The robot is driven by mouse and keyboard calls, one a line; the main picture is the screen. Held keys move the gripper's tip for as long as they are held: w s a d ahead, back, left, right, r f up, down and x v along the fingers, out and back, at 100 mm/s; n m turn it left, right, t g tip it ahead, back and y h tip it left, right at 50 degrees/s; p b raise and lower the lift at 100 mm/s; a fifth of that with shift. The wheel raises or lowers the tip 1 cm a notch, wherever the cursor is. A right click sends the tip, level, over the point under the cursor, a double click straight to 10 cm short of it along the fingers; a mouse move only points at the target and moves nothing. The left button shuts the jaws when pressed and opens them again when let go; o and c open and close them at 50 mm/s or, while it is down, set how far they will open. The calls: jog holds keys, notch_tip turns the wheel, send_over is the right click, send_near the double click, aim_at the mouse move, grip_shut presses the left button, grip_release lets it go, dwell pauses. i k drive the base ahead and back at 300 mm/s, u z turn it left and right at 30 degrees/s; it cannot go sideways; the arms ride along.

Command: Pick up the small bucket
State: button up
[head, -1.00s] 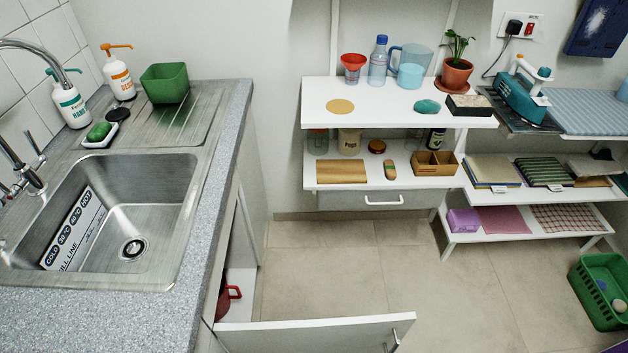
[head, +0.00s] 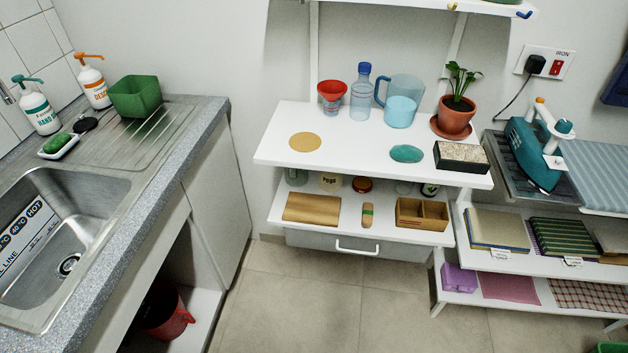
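A red bucket-like vessel (head: 163,316) stands low inside the open cupboard under the sink, at the lower left of the head view. The cupboard's edge and the counter hide part of it, and a handle shows on its right side. A green square tub (head: 136,97) stands on the draining board; I cannot tell for sure which of the two is the small bucket. My gripper is not in view.
The sink counter (head: 198,112) runs along the left. A white shelf (head: 350,147) holds a red funnel (head: 332,92), a bottle (head: 361,92), a blue jug (head: 402,102) and a potted plant (head: 455,115). Tiled floor (head: 300,300) between them is clear.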

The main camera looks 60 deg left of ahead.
aim_at(162, 315)
jog(key=i, duration=1.8)
jog(key=u, duration=1.6)
jog(key=k, duration=0.1)
jog(key=u, duration=2.25)
jog(key=i, duration=1)
jog(key=u, duration=0.05)
